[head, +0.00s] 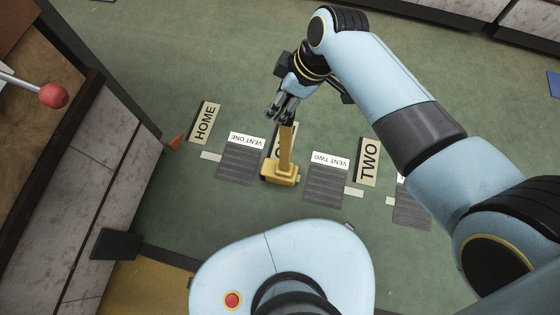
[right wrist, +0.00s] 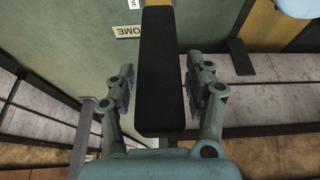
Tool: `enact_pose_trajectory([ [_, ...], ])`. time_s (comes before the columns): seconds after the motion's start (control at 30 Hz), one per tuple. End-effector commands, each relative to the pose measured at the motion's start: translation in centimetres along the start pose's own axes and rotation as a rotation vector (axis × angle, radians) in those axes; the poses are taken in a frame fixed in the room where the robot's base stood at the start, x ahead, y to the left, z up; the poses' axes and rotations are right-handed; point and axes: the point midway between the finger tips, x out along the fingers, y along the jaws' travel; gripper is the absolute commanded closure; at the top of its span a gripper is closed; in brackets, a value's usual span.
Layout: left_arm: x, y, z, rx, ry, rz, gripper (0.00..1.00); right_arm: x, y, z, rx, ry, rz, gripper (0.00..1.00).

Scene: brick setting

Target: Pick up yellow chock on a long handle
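The yellow chock (head: 280,176) sits on the green floor between the plates marked VENT ONE and VENT TWO. Its long yellow handle (head: 286,148) rises from it towards my right gripper (head: 281,107). In the right wrist view, the handle's black grip (right wrist: 160,75) lies between the two fingers of my right gripper (right wrist: 161,88). A gap shows on each side of the grip, so the gripper is open around it and not closed on it. In the head view the gripper hides the handle's top. My left gripper is in neither view.
Floor plates HOME (head: 205,123) and TWO (head: 367,162) flank dark vent grilles (head: 240,166). A red-knobbed lever (head: 53,95) is at the left beside a panelled unit (head: 115,150). An orange wedge (head: 176,142) lies near HOME. Open green floor lies beyond the plates.

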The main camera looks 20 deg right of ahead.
Motion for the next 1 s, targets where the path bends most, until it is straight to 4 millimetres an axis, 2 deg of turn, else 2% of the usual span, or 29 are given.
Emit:
enact_pose_trajectory([
  [0.07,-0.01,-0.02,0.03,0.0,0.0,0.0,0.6,0.0,-0.02,0.01,0.0,0.0,0.0,0.6],
  [0.37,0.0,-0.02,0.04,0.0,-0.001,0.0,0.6,0.0,-0.03,0.03,0.0,0.0,-0.001,0.99],
  [0.83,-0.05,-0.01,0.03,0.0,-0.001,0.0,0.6,-0.2,0.15,-0.25,0.0,0.005,0.004,1.0],
  [1.0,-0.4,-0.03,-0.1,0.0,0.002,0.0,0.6,-0.86,0.18,-0.57,-0.001,0.006,0.005,1.0],
])
